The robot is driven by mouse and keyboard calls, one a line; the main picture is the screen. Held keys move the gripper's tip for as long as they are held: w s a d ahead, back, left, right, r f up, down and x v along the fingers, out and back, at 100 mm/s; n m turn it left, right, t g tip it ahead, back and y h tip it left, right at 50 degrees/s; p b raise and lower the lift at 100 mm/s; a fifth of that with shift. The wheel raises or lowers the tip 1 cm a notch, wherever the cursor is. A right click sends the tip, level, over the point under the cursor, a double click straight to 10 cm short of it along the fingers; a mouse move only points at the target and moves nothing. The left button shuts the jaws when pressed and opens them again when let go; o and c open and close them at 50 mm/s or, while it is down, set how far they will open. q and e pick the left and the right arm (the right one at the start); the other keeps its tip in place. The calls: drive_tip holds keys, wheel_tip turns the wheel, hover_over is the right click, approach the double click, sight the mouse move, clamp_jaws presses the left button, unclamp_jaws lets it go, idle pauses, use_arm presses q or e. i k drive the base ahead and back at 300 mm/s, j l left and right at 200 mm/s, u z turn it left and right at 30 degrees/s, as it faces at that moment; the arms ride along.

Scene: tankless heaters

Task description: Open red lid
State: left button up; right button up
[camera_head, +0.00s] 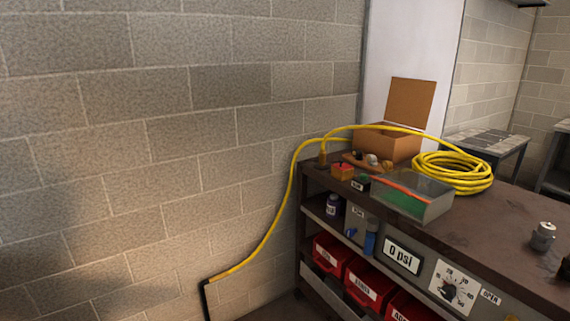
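Several red containers (365,282) with white labels sit on the lower shelf of the workbench; only their fronts and part of their tops show. A small orange-red block (343,171) lies behind the grey box. Neither of my grippers is in view.
The dark workbench (500,228) holds a coiled yellow hose (452,172), an open brown box (388,142) and a small metal canister (543,235). A "0 psi" display (402,256) and a dial (452,287) are on its front. A brick wall (150,150) fills the left.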

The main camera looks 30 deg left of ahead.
sight(343, 166)
drive_tip(key=u, duration=0.55)
drive_tip(key=i+j, duration=0.8)
drive_tip(key=i, duration=0.2)
drive_tip(key=u, duration=0.05)
